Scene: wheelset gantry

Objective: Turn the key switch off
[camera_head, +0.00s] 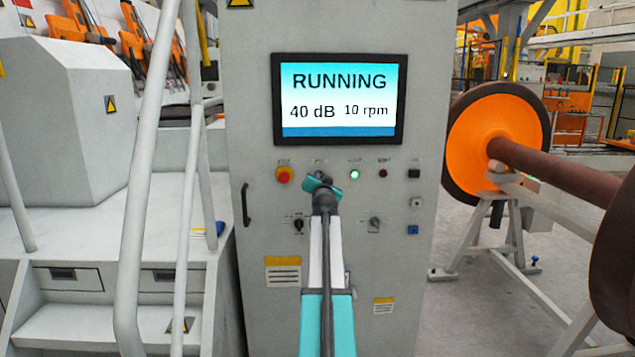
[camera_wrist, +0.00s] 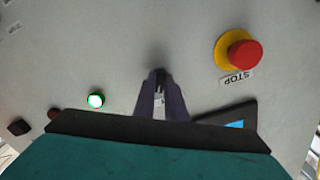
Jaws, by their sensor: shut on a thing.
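The grey control cabinet (camera_head: 350,255) faces me, with a screen (camera_head: 340,98) reading RUNNING, 40 dB and 10 rpm. My gripper (camera_head: 322,178) is at the upper row of controls, between the emergency stop and the green lamp. In the wrist view my gripper (camera_wrist: 160,92) has its two dark fingers shut on a small dark part, the key switch (camera_wrist: 159,74), against the panel. The fingers hide most of the key switch, so its turned position cannot be told. In the head view my gripper covers it.
A red emergency stop (camera_head: 284,174) on a yellow base sits just left of my gripper; a lit green lamp (camera_head: 354,175) is to the right. Dark knob (camera_head: 298,225) and selector knob (camera_head: 375,223) are below. A railing (camera_head: 150,170) stands left, an orange wheelset (camera_head: 490,140) right.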

